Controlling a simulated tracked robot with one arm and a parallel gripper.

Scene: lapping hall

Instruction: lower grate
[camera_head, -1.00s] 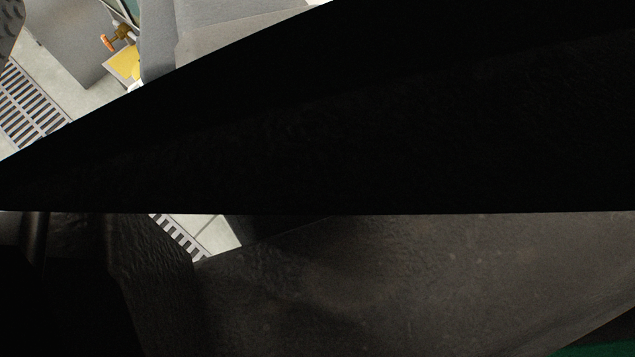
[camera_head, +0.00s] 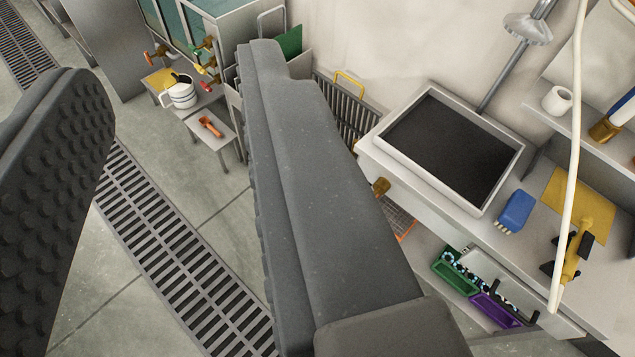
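My gripper (camera_head: 165,75) is open, with its two dark grey padded fingers far apart and nothing between them. The left finger has a studded pad; the right finger crosses the middle of the view. A long slatted floor grate (camera_head: 170,255) runs diagonally between the fingers, set in the tiled floor. Its lower end passes behind the right finger. Another stretch of floor grating (camera_head: 25,45) shows at the top left. An upright barred grate (camera_head: 345,112) with a yellow handle (camera_head: 348,82) stands against the wall, right of the right finger and partly hidden by it.
A bench with a dark-bottomed basin (camera_head: 455,148) stands on the right, holding a blue brush (camera_head: 515,210). Green (camera_head: 455,272) and purple (camera_head: 494,310) trays sit below. Small stands hold a white pot (camera_head: 180,92) and an orange tool (camera_head: 211,127). Floor between is clear.

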